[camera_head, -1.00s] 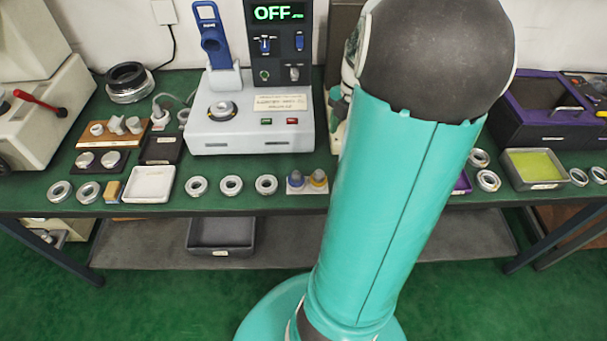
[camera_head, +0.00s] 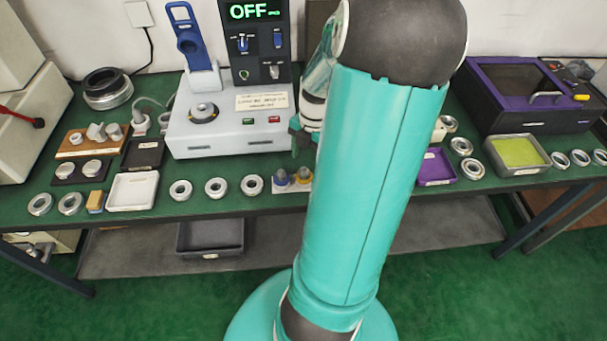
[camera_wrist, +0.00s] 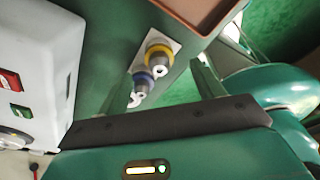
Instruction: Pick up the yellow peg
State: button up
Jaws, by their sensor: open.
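The yellow peg (camera_head: 304,176) stands on a small white plate (camera_head: 285,187) near the front of the green bench, beside a blue peg (camera_head: 280,177). In the wrist view the yellow peg (camera_wrist: 160,52) has a yellow collar and a grey end, with the blue peg (camera_wrist: 142,82) just below it. My gripper (camera_wrist: 162,70) is open, with one finger on either side of the pegs in the picture. Nothing is held. In the head view my gripper (camera_head: 302,140) is partly hidden by my arm and shows just above and behind the pegs.
A grey-white machine (camera_head: 225,130) with an "OFF" display stands left of my gripper. Several metal rings (camera_head: 216,188) lie in a row left of the pegs. A purple tray (camera_head: 436,167) lies to the right, behind my arm. A brown tray edge (camera_wrist: 200,12) is near the pegs.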

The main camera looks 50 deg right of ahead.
aim_at(305, 169)
jog(key=f, duration=0.2)
jog(key=a+f, duration=0.1)
jog(key=f, duration=0.2)
jog(key=shift+w+a, duration=0.15)
jog(key=shift+c, duration=0.5)
jog(key=c, duration=1.2)
jog(key=shift+r, duration=0.1)
